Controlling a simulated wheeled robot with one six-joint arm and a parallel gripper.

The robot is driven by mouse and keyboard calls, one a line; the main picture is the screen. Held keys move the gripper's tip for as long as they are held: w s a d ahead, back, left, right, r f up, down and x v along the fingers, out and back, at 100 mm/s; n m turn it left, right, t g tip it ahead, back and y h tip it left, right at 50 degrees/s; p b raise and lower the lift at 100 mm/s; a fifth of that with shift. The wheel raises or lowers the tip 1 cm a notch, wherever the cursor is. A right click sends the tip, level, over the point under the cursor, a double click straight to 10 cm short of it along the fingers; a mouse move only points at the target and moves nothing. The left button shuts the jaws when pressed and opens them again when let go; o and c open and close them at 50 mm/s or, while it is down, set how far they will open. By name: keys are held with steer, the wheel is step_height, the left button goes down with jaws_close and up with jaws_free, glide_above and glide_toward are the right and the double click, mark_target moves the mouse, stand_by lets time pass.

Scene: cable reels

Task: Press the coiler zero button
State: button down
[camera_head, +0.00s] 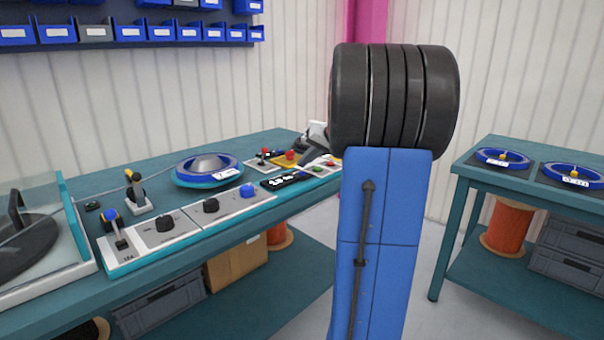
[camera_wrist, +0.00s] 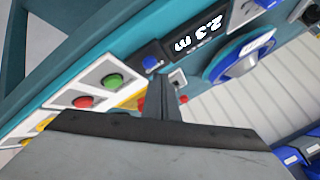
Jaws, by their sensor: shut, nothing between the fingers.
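I cannot read a label on this button. The display also shows in the head view (camera_head: 285,180) on the bench's panel. My gripper (camera_wrist: 163,82) is shut and empty, its dark fingertips just below the blue button in the wrist picture. I cannot tell whether they touch it. In the head view my gripper (camera_head: 304,150) is over the far end of the panel, partly hidden by my arm.
A green button (camera_wrist: 113,81) and a red button (camera_wrist: 83,102) stand near the fingers. A blue coiler disc (camera_head: 207,170) lies behind the display. Black knobs and a blue knob (camera_head: 247,190) line the panel. A second bench (camera_head: 460,180) with reels stands right.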

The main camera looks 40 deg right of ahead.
steer(key=shift+f, duration=0.2)
steer(key=shift+f, duration=0.2)
steer(key=shift+f, duration=0.45)
stand_by(1.2)
steer(key=shift+r, duration=0.85)
steer(key=shift+r, duration=0.1)
step_height(320, 180, up, 5)
steer(key=shift+f, duration=0.1)
stand_by(0.5)
stand_by(0.7)
